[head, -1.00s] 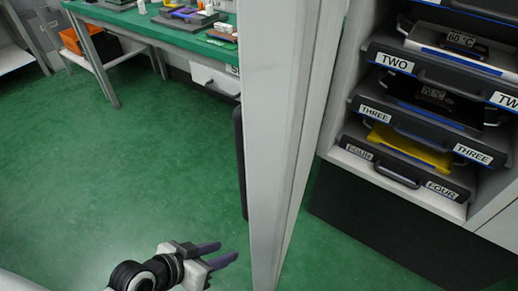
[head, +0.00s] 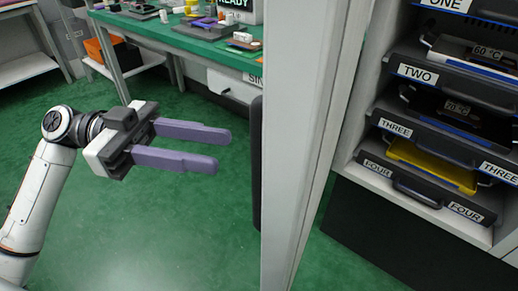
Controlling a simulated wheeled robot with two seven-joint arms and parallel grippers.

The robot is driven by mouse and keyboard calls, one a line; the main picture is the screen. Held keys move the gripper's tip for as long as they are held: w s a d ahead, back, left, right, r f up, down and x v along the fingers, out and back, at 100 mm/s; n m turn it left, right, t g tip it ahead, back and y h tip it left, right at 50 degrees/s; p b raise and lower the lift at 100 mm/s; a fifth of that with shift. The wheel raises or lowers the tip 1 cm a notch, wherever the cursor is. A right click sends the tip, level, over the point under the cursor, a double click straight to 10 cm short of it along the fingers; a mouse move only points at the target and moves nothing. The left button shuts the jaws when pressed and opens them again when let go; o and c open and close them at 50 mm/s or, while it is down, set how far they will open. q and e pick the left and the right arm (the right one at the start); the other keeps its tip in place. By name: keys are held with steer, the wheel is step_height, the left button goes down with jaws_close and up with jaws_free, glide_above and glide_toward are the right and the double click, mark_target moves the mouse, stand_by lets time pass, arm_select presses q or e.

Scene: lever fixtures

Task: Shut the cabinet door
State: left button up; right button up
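The cabinet door (head: 290,150) stands open in the head view, seen nearly edge-on as a tall grey-white panel in the middle. A dark vertical bar (head: 256,165), perhaps its handle, shows at its left side. The open cabinet (head: 345,172) is to the right of the door, with its shelves exposed. My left gripper (head: 215,151) is open and empty, left of the door, its two purple fingers pointing right toward the dark bar. A gap shows between fingertips and bar in the picture. My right gripper is not in view.
Labelled dark trays (head: 440,130) fill the cabinet shelves, one with a yellow item (head: 432,166). A green-topped bench (head: 170,35) with several objects stands at the back left, and an orange bin (head: 103,48) is by it. The green floor (head: 190,235) left of the door is clear.

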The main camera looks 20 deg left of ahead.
arm_select(q)
steer(key=w+d, duration=0.1)
steer(key=d, duration=0.7)
steer(key=shift+w, duration=0.1)
steer(key=shift+d, duration=0.1)
jaws_close()
